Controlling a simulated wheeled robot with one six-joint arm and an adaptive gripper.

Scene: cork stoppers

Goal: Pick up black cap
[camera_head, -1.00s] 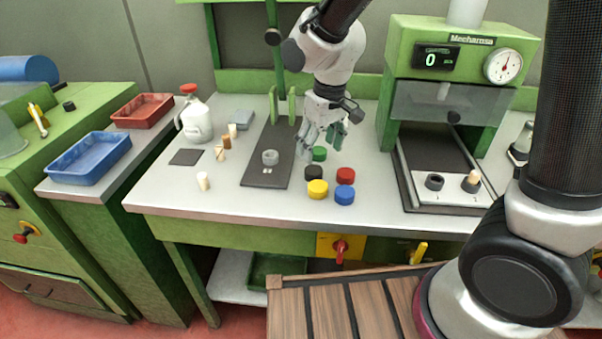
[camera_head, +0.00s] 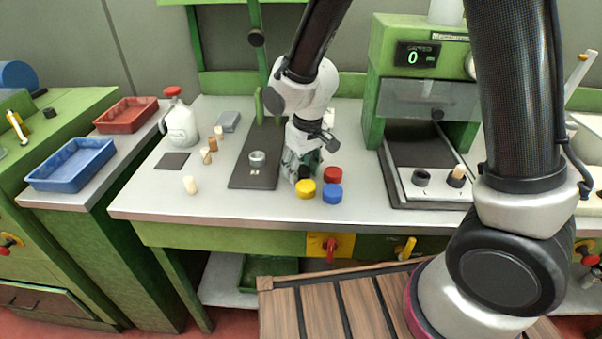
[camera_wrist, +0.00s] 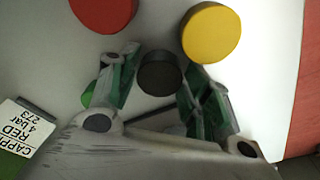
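The black cap (camera_wrist: 160,74) stands on the white tabletop between the two fingers of my gripper in the wrist view. My gripper (camera_wrist: 157,85) is open around it, with a finger on each side and a small gap visible. In the head view my gripper (camera_head: 303,172) is low over the table, and the black cap (camera_head: 305,172) shows only partly beside its fingers. The yellow cap (camera_head: 306,189) is just in front of it, and the red cap (camera_head: 333,174) is to its right.
A blue cap (camera_head: 332,193) stands beside the yellow one. A green cap (camera_wrist: 88,94) is partly hidden behind a finger. A dark plate (camera_head: 254,178) with a grey ring lies to the left. The green press (camera_head: 372,110) stands to the right.

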